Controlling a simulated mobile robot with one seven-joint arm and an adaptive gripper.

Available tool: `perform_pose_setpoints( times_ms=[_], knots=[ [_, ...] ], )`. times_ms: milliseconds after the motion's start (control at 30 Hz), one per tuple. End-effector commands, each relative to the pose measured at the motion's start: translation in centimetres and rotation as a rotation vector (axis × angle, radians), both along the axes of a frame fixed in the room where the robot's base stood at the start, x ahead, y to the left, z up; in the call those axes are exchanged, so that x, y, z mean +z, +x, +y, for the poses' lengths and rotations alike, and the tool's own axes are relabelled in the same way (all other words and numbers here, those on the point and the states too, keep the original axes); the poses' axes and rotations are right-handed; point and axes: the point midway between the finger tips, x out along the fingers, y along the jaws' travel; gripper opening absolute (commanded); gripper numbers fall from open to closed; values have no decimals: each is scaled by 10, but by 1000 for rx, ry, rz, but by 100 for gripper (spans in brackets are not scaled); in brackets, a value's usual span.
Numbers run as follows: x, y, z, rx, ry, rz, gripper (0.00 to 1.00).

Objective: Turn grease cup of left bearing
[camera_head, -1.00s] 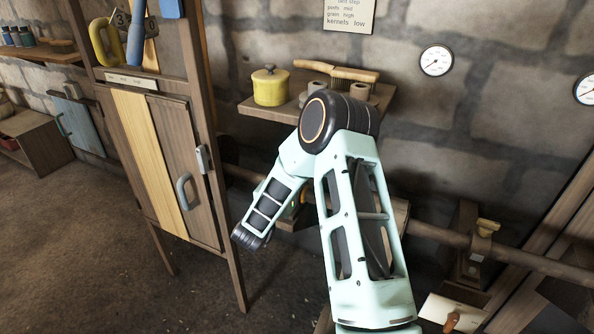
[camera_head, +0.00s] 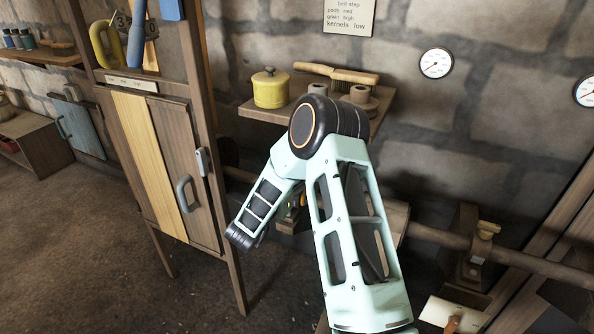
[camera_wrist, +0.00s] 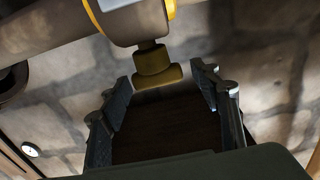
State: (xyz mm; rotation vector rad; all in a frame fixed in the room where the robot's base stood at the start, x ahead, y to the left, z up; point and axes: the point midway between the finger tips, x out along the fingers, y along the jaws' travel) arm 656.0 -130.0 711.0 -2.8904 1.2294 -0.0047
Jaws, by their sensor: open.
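In the wrist view, a brass-coloured grease cup (camera_wrist: 157,72) sticks out of a bearing housing (camera_wrist: 140,24) with yellow edges on a shaft. My gripper (camera_wrist: 166,76) is open, with one finger on each side of the cup's end. Gaps show between the cup and both fingers, so nothing is held. In the head view, my arm hides this area and my gripper cannot be made out. Another bearing (camera_head: 476,262) with a brass cup (camera_head: 488,228) stands on the shaft (camera_head: 535,263) at the right.
A wooden shelf (camera_head: 262,113) with a yellow pot (camera_head: 270,88) and a brush (camera_head: 338,73) is on the stone wall behind my arm. A wooden cabinet (camera_head: 188,140) stands to the left. Timber beams (camera_head: 552,232) rise at the right. The floor at lower left is clear.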

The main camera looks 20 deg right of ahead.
Motion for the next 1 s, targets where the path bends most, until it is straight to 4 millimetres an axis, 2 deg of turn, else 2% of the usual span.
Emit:
perform_pose_setpoints(
  times_ms=[267, 700, 1000],
  knots=[
    [-1, -6, 8, 3, 1, 1, 56],
    [-1, -66, 70, 5, -1, 2, 56],
    [0, -83, 86, 0, -1, 1, 56]
  ],
)
